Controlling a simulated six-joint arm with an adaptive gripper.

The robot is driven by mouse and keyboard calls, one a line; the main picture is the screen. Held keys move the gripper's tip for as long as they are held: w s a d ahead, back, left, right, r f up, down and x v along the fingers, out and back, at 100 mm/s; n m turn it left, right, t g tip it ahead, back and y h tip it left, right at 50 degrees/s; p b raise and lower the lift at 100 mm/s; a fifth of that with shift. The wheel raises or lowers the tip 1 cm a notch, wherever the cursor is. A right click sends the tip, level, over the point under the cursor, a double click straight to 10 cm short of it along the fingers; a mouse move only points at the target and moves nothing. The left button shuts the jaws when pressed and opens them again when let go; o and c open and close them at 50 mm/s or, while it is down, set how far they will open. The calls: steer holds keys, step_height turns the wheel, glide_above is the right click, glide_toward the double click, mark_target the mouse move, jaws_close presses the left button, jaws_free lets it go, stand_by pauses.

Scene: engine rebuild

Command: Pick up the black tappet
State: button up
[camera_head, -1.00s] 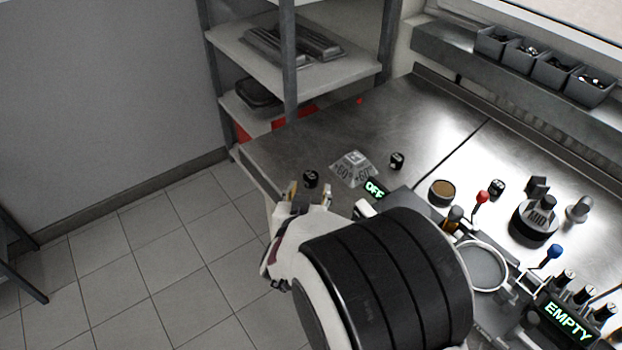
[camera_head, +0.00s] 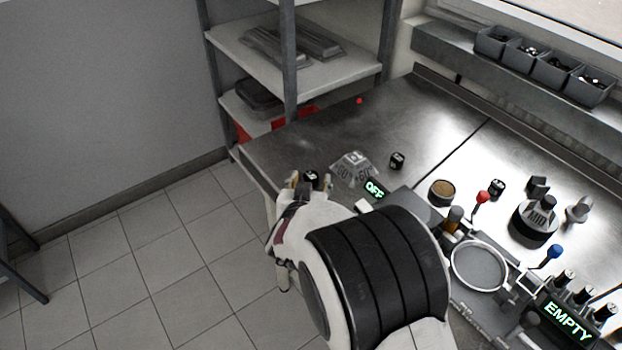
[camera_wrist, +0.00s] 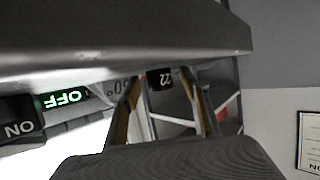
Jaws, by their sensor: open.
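A small black tappet (camera_head: 311,175) stands near the left front edge of the steel bench. My gripper (camera_head: 311,183) is open, with one fingertip on each side of this tappet in the head view. In the wrist view the black tappet (camera_wrist: 159,79) shows a white "22" and appears in the gap between the two fingers of my gripper (camera_wrist: 163,87). I cannot tell whether a finger touches it. Two similar small black cylinders stand farther right, one beside the angled block (camera_head: 397,160) and one near the red-knobbed lever (camera_head: 497,187).
A grey angled block (camera_head: 353,168) marked 60° stands just right of the tappet. A green "OFF" display (camera_head: 375,189) is close to my wrist. A fixture with a round plate (camera_head: 479,265) and levers fills the right. Bare bench (camera_head: 330,130) lies behind the tappet.

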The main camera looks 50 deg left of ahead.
mark_target(311, 179)
stand_by(0.3)
steer(key=c, duration=1.2)
steer(key=shift+r, duration=5.05)
steer(key=shift+w, duration=0.1)
